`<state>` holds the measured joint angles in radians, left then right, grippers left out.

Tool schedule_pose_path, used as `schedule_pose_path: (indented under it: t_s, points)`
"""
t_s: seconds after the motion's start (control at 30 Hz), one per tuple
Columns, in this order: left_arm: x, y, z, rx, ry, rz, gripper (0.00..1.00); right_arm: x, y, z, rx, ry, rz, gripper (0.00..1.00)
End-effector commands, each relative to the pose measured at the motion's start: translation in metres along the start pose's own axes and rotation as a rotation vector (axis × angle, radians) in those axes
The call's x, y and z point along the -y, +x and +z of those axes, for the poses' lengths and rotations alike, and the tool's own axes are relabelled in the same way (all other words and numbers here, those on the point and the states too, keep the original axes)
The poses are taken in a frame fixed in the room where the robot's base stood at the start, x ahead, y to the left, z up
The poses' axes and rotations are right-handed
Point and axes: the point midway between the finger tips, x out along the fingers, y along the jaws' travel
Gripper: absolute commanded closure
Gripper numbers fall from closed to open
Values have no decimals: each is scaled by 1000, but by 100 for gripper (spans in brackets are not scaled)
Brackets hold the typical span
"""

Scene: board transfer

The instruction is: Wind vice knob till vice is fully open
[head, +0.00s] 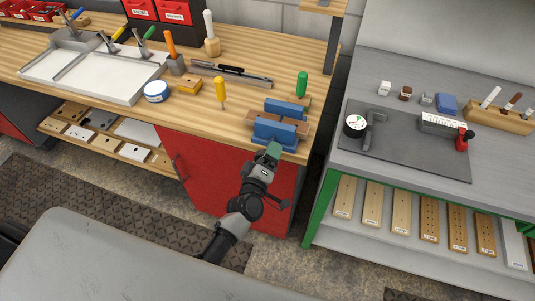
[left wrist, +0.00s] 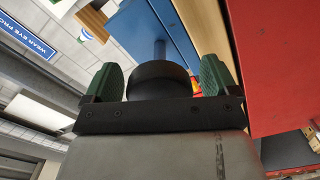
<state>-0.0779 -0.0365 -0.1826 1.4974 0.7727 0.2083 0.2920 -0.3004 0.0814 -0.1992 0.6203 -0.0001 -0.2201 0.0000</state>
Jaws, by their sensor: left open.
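The blue vice (head: 274,131) is at the front right edge of the wooden workbench. Its rear blue jaw (head: 282,107) stands behind the front one, with wooden facings and a gap between them. My left gripper (head: 272,151) is in front of the vice at the bench edge. In the left wrist view, the round black vice knob (left wrist: 158,80) lies between the open green fingers of my left gripper (left wrist: 161,82), with a shaft leading to the blue vice body (left wrist: 140,30). I cannot tell whether the fingers touch the knob. In the head view the gripper hides the knob. My right gripper is not in view.
A red cabinet front (head: 212,172) is below the bench edge, close to my left arm. A yellow-handled tool (head: 220,89) and a green-handled tool (head: 302,84) stand near the vice. A grey side table (head: 400,182) is to the right, across a floor gap.

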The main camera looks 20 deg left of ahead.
Motion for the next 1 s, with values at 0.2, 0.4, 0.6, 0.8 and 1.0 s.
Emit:
schedule_pose_path:
  t_s: [0.2, 0.4, 0.6, 0.8, 1.0]
  points:
    - [3, -40, 1, 1, 0, -3, 12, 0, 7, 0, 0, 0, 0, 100]
    - [2, -77, 1, 0, -1, -2, 12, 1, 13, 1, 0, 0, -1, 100]
    - [1, -98, 0, 0, 0, 0, 12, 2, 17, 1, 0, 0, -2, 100]
    - [0, -101, 0, 0, 0, 0, 12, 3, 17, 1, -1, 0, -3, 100]
    - [0, -101, 0, 0, 0, 0, 12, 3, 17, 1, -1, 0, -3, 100]
